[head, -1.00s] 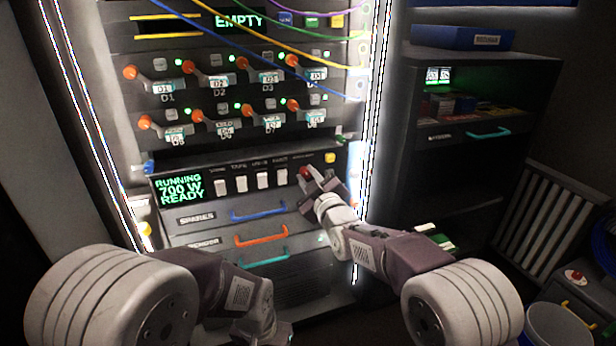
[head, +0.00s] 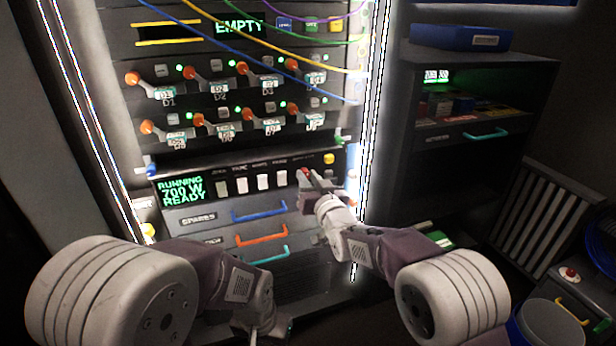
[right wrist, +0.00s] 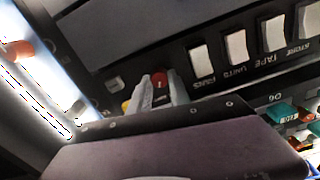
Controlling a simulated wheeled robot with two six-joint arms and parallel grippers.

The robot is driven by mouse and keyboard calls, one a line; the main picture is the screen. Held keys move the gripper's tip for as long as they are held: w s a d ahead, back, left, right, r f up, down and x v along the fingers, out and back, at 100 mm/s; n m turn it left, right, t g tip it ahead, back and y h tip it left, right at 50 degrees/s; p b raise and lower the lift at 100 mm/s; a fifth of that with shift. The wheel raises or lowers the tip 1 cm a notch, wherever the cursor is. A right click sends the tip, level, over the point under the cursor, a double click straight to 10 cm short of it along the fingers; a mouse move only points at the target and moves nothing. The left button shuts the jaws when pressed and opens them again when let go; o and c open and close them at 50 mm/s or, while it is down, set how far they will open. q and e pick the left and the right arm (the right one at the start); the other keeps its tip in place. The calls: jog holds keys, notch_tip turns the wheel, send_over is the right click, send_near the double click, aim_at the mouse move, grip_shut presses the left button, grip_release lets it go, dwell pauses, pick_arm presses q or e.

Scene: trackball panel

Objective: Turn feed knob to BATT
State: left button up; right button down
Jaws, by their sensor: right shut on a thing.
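The feed knob (right wrist: 160,79) is red and sits on the dark switch panel, beside the row of white rocker switches. In the right wrist view my right gripper (right wrist: 160,90) has its two fingers on either side of the knob, shut on it. In the head view the right gripper (head: 305,178) reaches the panel's right end, and the fingers mostly hide the knob (head: 304,172). The BATT mark cannot be read. My left gripper (head: 262,325) is low in the head view, away from the panel, and its fingers are not clear.
A green display (head: 181,190) reads RUNNING 700 W READY. White rockers (head: 264,182) stand left of the knob, a yellow button (head: 329,158) to its upper right. Drawers with blue (head: 259,213) and orange (head: 261,236) handles lie below. Orange-tipped levers and cables are above.

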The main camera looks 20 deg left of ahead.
jog(key=shift+f+m, duration=0.1)
jog(key=shift+m, duration=0.6)
jog(key=c, duration=1.2)
grip_release()
jog(key=shift+s+d+p, duration=0.3)
jog(key=shift+s+p, duration=0.05)
jog(key=shift+s, duration=0.1)
jog(key=p+v, duration=0.1)
jog(key=v, duration=0.7)
jog(key=shift+p, duration=0.4)
